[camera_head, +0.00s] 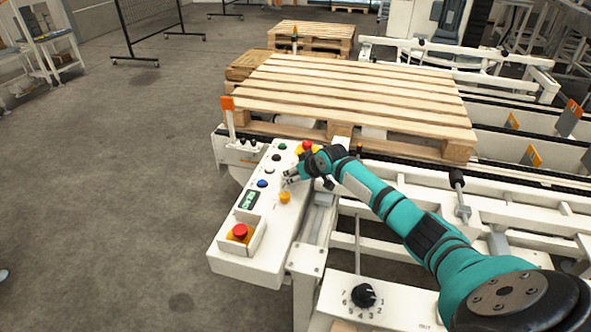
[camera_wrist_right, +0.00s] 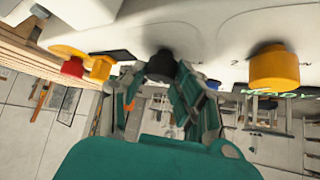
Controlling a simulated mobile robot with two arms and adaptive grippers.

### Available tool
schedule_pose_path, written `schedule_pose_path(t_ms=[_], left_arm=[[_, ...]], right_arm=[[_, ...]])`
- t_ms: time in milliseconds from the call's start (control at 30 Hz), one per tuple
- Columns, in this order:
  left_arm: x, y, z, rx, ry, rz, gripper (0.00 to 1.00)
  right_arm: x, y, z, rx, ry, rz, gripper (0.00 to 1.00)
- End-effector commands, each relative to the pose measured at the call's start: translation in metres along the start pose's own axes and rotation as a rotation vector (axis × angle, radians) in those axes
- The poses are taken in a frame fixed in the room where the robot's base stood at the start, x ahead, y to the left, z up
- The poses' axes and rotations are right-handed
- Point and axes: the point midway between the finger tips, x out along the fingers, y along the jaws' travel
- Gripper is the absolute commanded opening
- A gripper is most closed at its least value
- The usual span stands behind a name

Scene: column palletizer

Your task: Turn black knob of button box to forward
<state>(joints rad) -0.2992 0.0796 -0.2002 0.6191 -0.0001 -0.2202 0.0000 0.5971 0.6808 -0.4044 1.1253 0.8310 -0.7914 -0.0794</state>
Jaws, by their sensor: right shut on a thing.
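The white button box (camera_head: 232,262) stands to the left of my right arm in the head view. The black knob (camera_wrist_right: 161,64) shows in the wrist view between the fingers of my right gripper (camera_wrist_right: 168,78). My right gripper (camera_head: 290,178) is shut on the knob, over the right side of the box. In the head view the gripper hides the knob, and I cannot read which way it points. My left gripper is not in view.
A yellow button (camera_head: 285,197) and a blue button (camera_head: 262,183) sit close to the gripper. A red emergency button (camera_head: 240,231) is at the near end. A numbered dial (camera_head: 364,296) is on a lower panel. A wooden pallet (camera_head: 350,88) lies behind on the conveyor.

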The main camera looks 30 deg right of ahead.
Motion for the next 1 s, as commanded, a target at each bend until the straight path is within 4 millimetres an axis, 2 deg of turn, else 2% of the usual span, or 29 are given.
schedule_pose_path(t_ms=[33,200,400,567,1000], left_arm=[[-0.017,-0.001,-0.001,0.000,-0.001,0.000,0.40],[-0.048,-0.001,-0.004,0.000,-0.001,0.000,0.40],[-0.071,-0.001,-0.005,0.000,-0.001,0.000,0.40],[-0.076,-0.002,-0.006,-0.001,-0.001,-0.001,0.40],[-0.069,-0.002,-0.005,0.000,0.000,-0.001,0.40]], right_arm=[[-0.005,-0.003,-0.005,0.020,-0.003,0.017,0.00],[-0.006,-0.004,-0.006,0.113,-0.003,0.107,0.00],[-0.003,-0.006,-0.004,0.237,-0.003,0.228,0.00],[0.000,-0.007,-0.002,0.328,-0.002,0.321,0.00],[0.002,-0.006,-0.001,0.485,-0.001,0.482,0.00]])
